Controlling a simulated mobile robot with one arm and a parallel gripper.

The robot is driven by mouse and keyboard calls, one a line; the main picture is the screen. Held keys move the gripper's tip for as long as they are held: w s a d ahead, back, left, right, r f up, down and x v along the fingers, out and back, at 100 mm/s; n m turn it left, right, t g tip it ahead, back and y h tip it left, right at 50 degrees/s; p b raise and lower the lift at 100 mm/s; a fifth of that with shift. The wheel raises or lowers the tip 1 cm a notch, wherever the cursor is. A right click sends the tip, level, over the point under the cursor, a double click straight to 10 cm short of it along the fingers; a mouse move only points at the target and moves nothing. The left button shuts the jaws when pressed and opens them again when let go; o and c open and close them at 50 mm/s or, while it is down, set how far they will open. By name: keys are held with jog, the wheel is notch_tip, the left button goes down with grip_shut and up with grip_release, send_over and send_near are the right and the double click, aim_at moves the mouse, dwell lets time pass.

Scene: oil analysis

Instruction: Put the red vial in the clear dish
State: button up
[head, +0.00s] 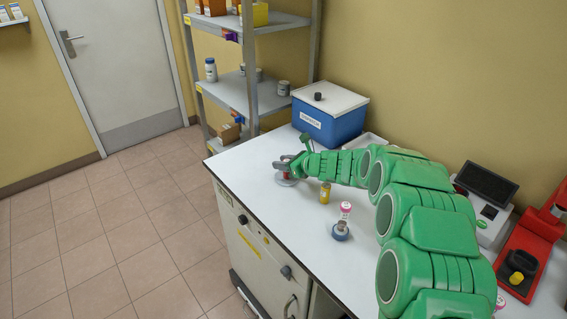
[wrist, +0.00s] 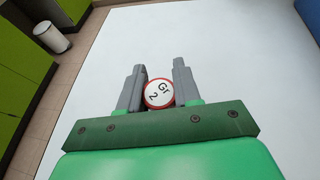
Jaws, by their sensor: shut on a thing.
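My gripper (wrist: 159,88) is shut on a vial, whose round white cap with a red rim (wrist: 158,93) shows between the grey fingers in the wrist view. In the head view my gripper (head: 284,167) is above the far left part of the white bench, and a small reddish patch of the vial (head: 288,174) shows below the fingers. A pale grey round shape (head: 286,182) lies directly under it. I cannot tell whether this is the clear dish, or whether the vial touches it. No dish shows clearly in the wrist view.
A yellow vial (head: 325,193), a pink-and-white capped item (head: 345,209) and a blue-grey round item (head: 340,231) stand near my arm. A blue box with a white lid (head: 328,119) is behind. A red device (head: 530,250) is at right. Bench front left is clear.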

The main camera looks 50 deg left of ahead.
jog(key=shift+f, duration=0.1)
jog(key=o, duration=1)
jog(key=v, duration=1.2)
